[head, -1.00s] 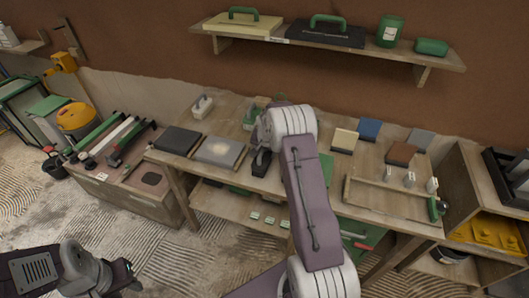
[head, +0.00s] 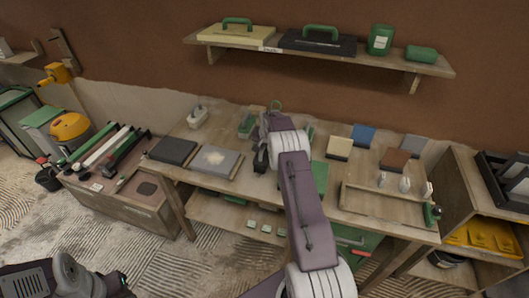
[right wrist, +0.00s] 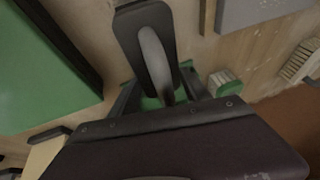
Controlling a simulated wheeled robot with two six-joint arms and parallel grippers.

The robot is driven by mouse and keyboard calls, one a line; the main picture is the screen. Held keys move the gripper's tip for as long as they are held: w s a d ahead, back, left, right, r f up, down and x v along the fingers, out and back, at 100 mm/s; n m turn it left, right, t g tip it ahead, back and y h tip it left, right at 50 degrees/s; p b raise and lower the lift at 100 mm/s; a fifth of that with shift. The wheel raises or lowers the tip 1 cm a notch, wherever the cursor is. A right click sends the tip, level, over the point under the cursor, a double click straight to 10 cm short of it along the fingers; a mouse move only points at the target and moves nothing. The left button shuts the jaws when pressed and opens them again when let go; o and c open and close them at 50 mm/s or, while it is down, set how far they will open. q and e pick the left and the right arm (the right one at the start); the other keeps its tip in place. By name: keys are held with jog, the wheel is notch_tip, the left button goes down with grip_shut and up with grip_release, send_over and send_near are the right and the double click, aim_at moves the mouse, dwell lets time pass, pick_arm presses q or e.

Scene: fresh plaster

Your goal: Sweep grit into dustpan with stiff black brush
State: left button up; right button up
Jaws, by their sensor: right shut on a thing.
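Pale grit (head: 214,158) lies on a grey board (head: 231,171) left of centre on the workbench. My right gripper (right wrist: 160,98) is shut on a dark brush (right wrist: 129,32) with a paler grey handle. In the head view, the dark brush (head: 260,160) shows at the left of my right arm, just right of the grey board; the arm hides the jaws. A flat green piece (head: 319,174) lies right of the arm; I cannot tell whether it is the dustpan. My left gripper (head: 124,282) is at the lower left, away from the bench; its jaws are unclear.
A black board (head: 172,150) lies left of the grey one. A green item (head: 246,126) and a white-handled tool (head: 197,118) stand behind. A wooden tray (head: 380,207) and several coloured boards are at the right. A shelf (head: 440,69) hangs above.

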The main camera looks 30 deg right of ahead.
aim_at(261, 160)
jog(key=shift+s+a+f, duration=0.1)
jog(key=shift+s+a, duration=1.25)
jog(key=shift+a, duration=0.25)
jog(key=shift+s+a, duration=1)
jog(key=shift+a, duration=0.2)
jog(key=shift+s+a+b, duration=0.55)
jog(key=shift+s+a, duration=0.2)
jog(key=shift+a, duration=0.15)
jog(key=shift+s+a+r, duration=0.2)
jog(key=shift+s+a, duration=0.15)
jog(key=shift+a, duration=0.05)
notch_tip(261, 160, up, 6)
jog(key=p, duration=0.4)
jog(key=shift+r, duration=0.15)
